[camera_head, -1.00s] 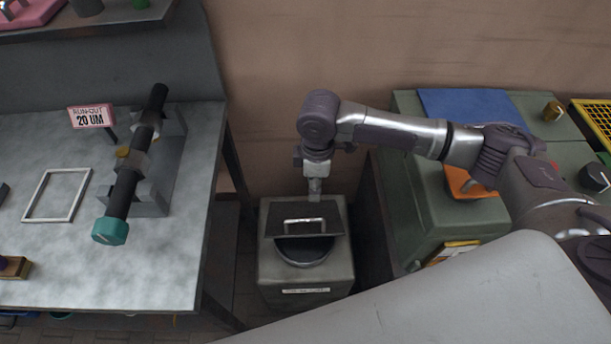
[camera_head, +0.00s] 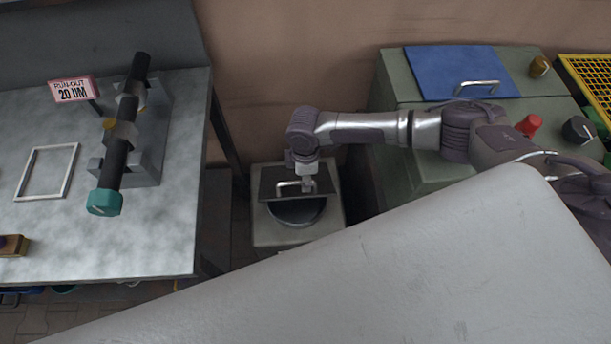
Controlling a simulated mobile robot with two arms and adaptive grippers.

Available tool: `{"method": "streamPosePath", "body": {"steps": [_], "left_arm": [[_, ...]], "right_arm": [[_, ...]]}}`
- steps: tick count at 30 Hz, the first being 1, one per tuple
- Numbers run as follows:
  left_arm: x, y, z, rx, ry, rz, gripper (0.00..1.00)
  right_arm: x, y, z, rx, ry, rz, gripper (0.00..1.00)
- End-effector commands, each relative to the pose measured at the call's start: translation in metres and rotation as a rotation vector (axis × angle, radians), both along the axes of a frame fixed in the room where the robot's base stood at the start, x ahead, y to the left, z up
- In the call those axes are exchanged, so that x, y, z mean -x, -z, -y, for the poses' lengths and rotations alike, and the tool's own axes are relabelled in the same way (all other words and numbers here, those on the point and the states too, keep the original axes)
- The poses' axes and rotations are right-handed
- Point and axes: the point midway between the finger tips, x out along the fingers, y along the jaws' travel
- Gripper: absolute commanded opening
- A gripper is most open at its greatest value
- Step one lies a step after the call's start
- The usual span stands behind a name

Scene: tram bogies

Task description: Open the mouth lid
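A grey-green box (camera_head: 270,232) stands on the floor between the workbench and the green cabinet. On its top is a round dark mouth (camera_head: 297,212). A dark rectangular lid (camera_head: 325,181) with a light bar handle (camera_head: 284,188) covers the far part of the mouth, and the near part shows. The lid's exact tilt is hard to tell. My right gripper (camera_head: 306,186) points down over the lid, its tips at the right end of the handle. Whether its fingers are open or closed on the handle is too small to tell. My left gripper is out of view.
The workbench (camera_head: 150,235) on the left holds a shaft fixture (camera_head: 150,135), a white frame (camera_head: 67,175) and a sign (camera_head: 75,91). The green cabinet (camera_head: 392,120) on the right carries a blue lid (camera_head: 440,72) with a handle. A brown wall (camera_head: 290,60) is behind.

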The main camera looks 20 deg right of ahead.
Motion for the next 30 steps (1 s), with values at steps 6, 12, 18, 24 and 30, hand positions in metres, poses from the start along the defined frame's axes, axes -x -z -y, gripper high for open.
{"method": "streamPosePath", "body": {"steps": [6,12,18,24,30], "left_arm": [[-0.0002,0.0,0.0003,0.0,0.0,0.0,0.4],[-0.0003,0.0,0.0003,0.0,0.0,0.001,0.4],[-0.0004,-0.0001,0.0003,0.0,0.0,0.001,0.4],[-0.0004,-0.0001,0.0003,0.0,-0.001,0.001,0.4],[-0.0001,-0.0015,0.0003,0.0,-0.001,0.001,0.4]], "right_arm": [[-0.0001,0.0021,-0.0001,-0.001,0.0,0.0,0.39],[0.0,0.0018,-0.0001,0.0,0.001,0.0,0.19],[0.0,0.0017,-0.0001,0.0,0.001,0.0,0.0],[0.0,0.0016,0.0,0.0,0.001,0.0,0.0],[-0.0004,-0.0013,0.0002,-0.004,0.003,-0.015,0.0]]}}
